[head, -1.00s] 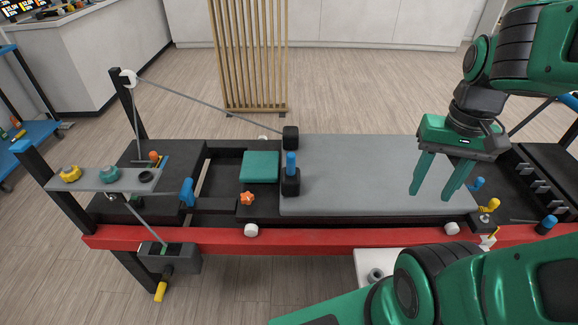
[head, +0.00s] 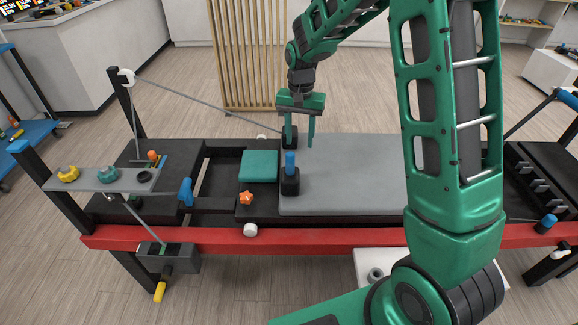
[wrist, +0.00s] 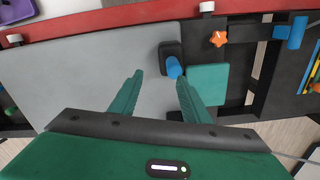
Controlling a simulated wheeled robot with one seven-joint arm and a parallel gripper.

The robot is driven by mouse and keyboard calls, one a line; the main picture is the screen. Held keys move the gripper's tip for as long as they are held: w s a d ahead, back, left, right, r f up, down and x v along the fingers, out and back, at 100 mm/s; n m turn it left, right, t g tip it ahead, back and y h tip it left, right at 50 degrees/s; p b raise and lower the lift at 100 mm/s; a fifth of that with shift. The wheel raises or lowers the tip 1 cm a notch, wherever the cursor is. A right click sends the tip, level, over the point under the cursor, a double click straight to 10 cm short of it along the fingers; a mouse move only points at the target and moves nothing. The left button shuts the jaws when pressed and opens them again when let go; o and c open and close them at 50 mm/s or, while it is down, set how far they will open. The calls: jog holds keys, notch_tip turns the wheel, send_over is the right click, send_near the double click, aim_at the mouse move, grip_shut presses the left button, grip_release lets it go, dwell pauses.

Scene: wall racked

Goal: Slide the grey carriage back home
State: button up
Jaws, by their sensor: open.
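The grey carriage (head: 340,198) lies flat on the red-railed frame, right of centre in the head view; it also shows in the wrist view (wrist: 90,72). A black shoulder block with a blue peg (head: 290,162) stands at its left end, beside a teal pad (head: 259,166). My gripper (head: 300,142) is open and empty, pointing down above the carriage's far left part. In the wrist view the blue peg (wrist: 173,68) shows beyond and between the two fingertips, apart from them. My arm hides the carriage's right end.
An orange star knob (head: 247,198) sits left of the peg. A blue handle (head: 186,191) stands farther left. A slatted wooden screen (head: 240,60) stands behind.

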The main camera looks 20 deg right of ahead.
aim_at(290, 165)
jog(key=shift+w+a+f, duration=0.85)
jog(key=shift+a+f, duration=0.15)
jog(key=shift+a, duration=0.1)
jog(key=shift+w+a+f, duration=0.1)
jog(key=shift+a+f, duration=0.05)
jog(key=shift+f, duration=0.1)
notch_tip(290, 165, down, 10)
jog(key=shift+f, duration=0.2)
grip_shut()
